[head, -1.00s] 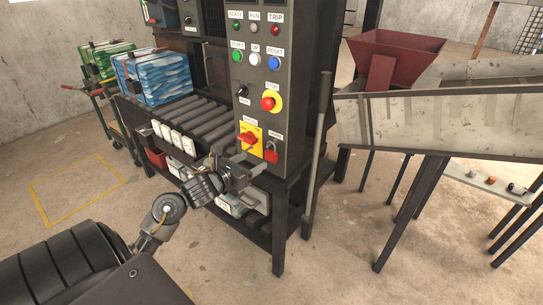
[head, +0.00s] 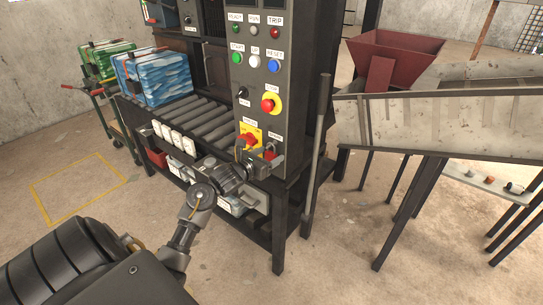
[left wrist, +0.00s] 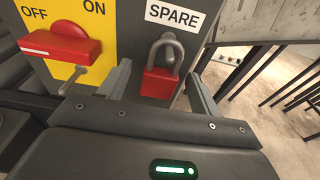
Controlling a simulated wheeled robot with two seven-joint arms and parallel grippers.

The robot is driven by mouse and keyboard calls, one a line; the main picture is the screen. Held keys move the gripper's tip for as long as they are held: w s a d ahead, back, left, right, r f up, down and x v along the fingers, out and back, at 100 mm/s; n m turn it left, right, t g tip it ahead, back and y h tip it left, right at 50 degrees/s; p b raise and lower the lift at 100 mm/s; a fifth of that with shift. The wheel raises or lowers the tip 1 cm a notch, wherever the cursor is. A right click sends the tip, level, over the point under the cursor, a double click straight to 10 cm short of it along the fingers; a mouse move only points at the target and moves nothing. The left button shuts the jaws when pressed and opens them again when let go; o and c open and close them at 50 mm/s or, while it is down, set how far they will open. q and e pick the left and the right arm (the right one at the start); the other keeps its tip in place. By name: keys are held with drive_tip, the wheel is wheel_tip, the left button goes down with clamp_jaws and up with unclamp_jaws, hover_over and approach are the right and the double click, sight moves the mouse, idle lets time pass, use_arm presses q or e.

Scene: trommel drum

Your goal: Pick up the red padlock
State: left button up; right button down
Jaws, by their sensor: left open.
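The red padlock (left wrist: 160,83) hangs by its grey shackle under the SPARE label in the left wrist view. In the head view the red padlock (head: 270,154) is partly hidden behind my left gripper (head: 263,157), low on the control panel. In the left wrist view my left gripper (left wrist: 156,85) is open, with one finger on each side of the padlock. The fingers look apart from the padlock body. My right gripper is not in view.
The red rotary switch (left wrist: 62,43) on its yellow OFF/ON plate sits left of the padlock, with a small metal pin below it. A roller conveyor (head: 200,118) lies left of the control panel (head: 290,100). A dark upright bar (head: 318,150) stands to the right.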

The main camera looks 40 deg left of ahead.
use_arm(q)
drive_tip(key=shift+c, duration=0.2)
drive_tip(key=c, duration=1.1)
drive_tip(key=shift+r, duration=0.15)
